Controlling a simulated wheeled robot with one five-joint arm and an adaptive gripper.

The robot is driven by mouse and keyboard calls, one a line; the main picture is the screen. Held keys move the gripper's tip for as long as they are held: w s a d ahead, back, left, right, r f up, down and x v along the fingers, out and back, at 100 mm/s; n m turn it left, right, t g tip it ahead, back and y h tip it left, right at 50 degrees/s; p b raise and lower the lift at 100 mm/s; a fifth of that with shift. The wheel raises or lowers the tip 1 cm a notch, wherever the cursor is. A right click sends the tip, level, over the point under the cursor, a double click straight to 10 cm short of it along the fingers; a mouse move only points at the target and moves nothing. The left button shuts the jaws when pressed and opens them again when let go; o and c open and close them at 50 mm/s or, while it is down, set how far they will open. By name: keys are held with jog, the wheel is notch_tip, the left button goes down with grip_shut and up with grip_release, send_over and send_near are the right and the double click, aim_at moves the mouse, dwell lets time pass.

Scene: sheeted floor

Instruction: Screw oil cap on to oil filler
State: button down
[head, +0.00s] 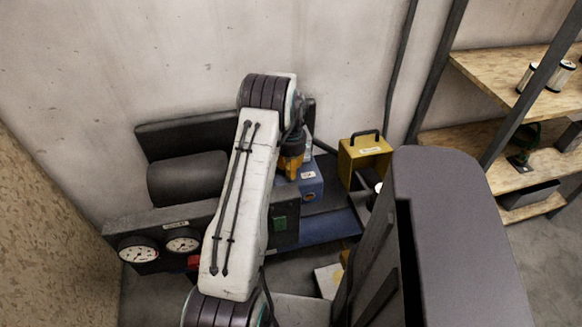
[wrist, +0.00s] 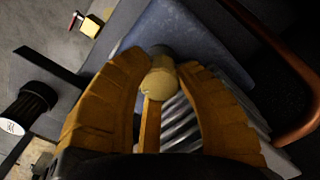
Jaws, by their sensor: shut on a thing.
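My gripper (wrist: 161,64) is shut on a pale yellow, rounded piece, which I take for the oil cap (wrist: 158,80). It sits between the orange fingers in the wrist view. A short grey stub, perhaps the oil filler (wrist: 160,50), shows just beyond it on the blue housing (wrist: 200,40). I cannot tell whether cap and stub touch or are threaded. In the head view my gripper (head: 291,160) points down over the blue block (head: 311,182) of the machine. The cap is hidden there.
A gauge panel (head: 160,240) and a black cylinder (head: 187,180) lie left of my arm. A yellow case (head: 364,158) stands right of the blue block. A copper pipe (wrist: 307,80) curves close on the right in the wrist view. Wooden shelves (head: 490,150) stand far right.

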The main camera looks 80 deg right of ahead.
jog(key=shift+f+b, duration=0.5)
jog(key=shift+f, duration=0.2)
jog(key=c, duration=1.6)
grip_release()
grip_shut()
jog(key=m+b, duration=0.1)
jog(key=m, duration=0.4)
jog(key=shift+m, duration=1.1)
jog(key=shift+f+m+b, duration=0.1)
jog(key=shift+m+b, duration=0.5)
jog(key=m+b, duration=0.1)
jog(key=m, duration=0.4)
jog(key=shift+m+b, duration=0.35)
jog(key=shift+m, duration=0.05)
jog(key=m, duration=0.5)
jog(key=shift+r, duration=0.25)
